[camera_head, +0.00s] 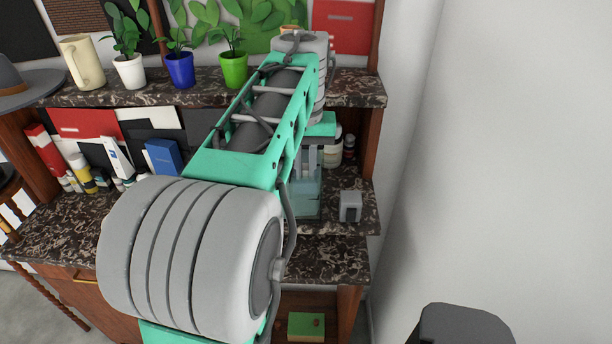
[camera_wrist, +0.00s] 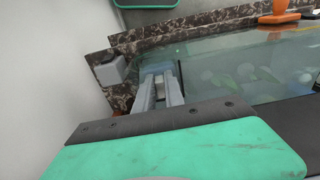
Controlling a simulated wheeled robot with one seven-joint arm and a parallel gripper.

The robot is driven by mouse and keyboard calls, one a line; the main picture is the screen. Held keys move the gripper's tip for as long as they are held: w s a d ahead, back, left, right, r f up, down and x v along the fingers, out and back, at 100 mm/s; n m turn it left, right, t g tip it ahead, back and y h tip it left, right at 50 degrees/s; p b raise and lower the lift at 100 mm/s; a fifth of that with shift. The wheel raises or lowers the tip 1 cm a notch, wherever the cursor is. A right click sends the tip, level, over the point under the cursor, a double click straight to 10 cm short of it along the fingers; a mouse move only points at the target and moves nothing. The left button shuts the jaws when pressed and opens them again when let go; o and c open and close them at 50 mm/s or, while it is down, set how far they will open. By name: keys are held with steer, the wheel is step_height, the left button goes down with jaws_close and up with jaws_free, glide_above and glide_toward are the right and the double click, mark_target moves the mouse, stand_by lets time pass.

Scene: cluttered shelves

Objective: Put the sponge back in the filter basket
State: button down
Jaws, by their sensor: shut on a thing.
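My gripper (camera_wrist: 158,82) points down over the glass tank (camera_wrist: 225,70) in the wrist view. Its fingers are close together on a small pale piece (camera_wrist: 158,80), seemingly the sponge, mostly hidden between them. In the head view the tank (camera_head: 307,200) stands on the marble shelf, partly behind my arm, with my gripper at its top. A small grey box (camera_head: 350,206) stands just right of the tank; it also shows in the wrist view (camera_wrist: 110,71), left of my fingers. I cannot tell whether it is the filter basket.
Bottles (camera_head: 333,148) stand behind the tank. Potted plants (camera_head: 233,68) line the upper shelf (camera_head: 350,90) beside my arm. A white wall (camera_head: 500,150) is close on the right. An orange object (camera_wrist: 279,12) shows at the wrist view's top right. A green box (camera_head: 306,327) sits below.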

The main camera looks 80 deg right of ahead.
mark_target(305, 170)
steer(key=shift+f, duration=0.1)
steer(key=c, duration=1.7)
jaws_free()
step_height(305, 170, up, 8)
steer(key=p, duration=0.4)
steer(key=shift+a+f+p, duration=0.1)
steer(key=shift+a+p, duration=0.05)
steer(key=shift+p, duration=0.2)
steer(key=w+a+f+n+t+h, duration=0.1)
steer(key=w+a+f+n, duration=0.15)
steer(key=w+a, duration=0.65)
steer(key=w+a+f+n+t, duration=0.1)
steer(key=w+a+n, duration=0.35)
steer(key=w, duration=0.75)
steer(key=w+a+f+n+t, duration=0.1)
steer(key=w+a+f+n, duration=0.2)
steer(key=a, duration=1)
steer(key=w+a+f+n+t+y, duration=0.1)
steer(key=a+f+n, duration=0.4)
steer(key=a, duration=0.8)
steer(key=shift+w+a+f+t, duration=0.2)
steer(key=shift+w+a+t, duration=0.1)
steer(key=shift+w, duration=0.6)
